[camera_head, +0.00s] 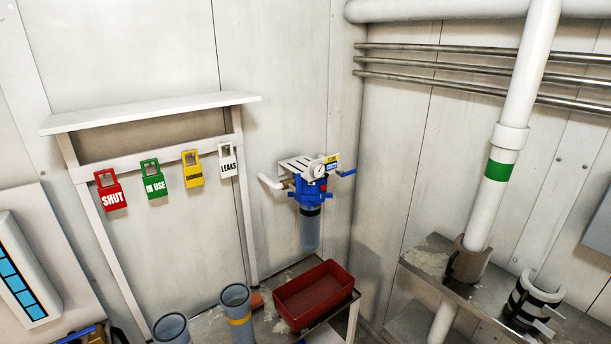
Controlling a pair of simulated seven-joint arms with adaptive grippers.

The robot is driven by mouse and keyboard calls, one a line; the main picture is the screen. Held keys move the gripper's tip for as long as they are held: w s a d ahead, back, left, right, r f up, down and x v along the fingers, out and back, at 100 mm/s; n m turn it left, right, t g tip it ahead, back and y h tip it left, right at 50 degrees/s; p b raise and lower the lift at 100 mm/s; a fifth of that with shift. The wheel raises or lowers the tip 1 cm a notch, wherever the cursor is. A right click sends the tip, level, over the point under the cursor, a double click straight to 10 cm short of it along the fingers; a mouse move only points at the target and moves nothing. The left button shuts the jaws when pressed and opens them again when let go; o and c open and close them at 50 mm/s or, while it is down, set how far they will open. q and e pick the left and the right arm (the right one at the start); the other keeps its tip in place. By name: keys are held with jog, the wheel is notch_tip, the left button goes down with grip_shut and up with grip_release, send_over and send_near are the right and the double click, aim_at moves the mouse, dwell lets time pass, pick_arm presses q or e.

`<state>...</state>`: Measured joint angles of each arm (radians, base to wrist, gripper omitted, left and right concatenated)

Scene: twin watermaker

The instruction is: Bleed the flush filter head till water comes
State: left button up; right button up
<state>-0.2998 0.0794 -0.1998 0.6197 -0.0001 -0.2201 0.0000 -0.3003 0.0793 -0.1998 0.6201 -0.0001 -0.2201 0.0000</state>
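The flush filter (311,200) is fixed to the white wall near the corner, right of the middle of the head view. Its blue head (310,188) has a round white gauge (318,170), a small red part (323,187) and blue handles at its sides. A clear bluish bowl (310,232) hangs below the head. The bowl is too small in view to tell whether it holds water. No water shows coming from the head. Neither of my grippers is in view.
A red tray (316,318) stands on a bench below the filter, with grey cylinders (237,304) to its left. Coloured tags (153,180) hang from a white rack at left. A white pipe (513,110) and clamps (532,302) stand right. Space before the filter is clear.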

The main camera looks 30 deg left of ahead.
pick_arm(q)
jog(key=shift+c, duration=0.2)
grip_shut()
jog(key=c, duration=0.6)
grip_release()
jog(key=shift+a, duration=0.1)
